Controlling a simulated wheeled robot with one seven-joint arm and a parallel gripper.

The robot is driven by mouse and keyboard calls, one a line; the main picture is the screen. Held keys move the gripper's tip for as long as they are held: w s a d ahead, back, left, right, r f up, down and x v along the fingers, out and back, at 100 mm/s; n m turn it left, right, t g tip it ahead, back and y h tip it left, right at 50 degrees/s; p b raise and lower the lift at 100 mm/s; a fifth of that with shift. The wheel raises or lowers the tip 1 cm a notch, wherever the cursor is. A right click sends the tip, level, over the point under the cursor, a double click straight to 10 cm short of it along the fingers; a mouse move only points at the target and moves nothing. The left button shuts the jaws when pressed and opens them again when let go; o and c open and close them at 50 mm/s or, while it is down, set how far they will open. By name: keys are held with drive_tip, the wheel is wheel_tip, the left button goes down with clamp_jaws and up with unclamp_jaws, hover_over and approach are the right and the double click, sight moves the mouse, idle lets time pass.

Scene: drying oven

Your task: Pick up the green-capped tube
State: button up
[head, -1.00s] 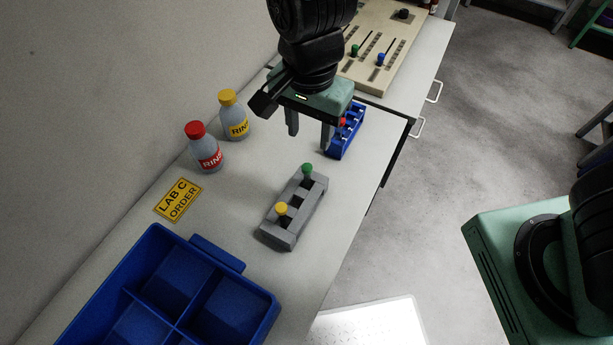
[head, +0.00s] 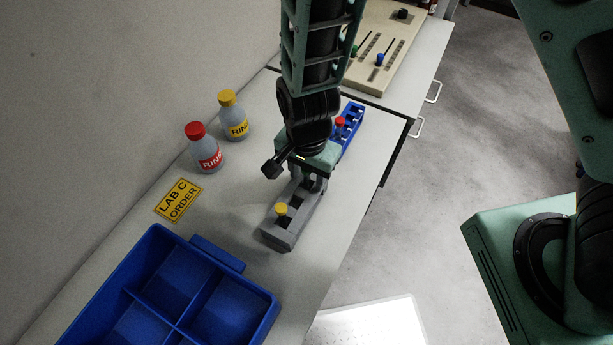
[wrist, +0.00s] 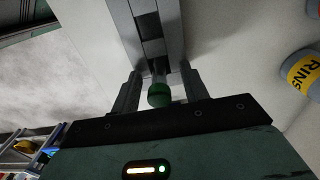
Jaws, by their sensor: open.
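The green-capped tube (wrist: 159,95) stands in the grey rack (wrist: 175,25), seen in the wrist view between my two fingers. Its cap is hidden behind my gripper in the head view. My gripper (wrist: 160,88) is open, with one finger on each side of the cap and a gap visible on both sides. In the head view my gripper (head: 312,182) is low over the far end of the grey rack (head: 278,236). A yellow-capped tube (head: 281,208) stands at the rack's near end.
A blue rack (head: 352,124) with a red-capped tube (head: 340,122) is just behind my gripper. Red-capped (head: 207,150) and yellow-capped (head: 234,118) rinse bottles stand left. A blue divided bin (head: 165,295) is in front. A beige panel (head: 385,45) is at the back.

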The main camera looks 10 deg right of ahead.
clamp_jaws()
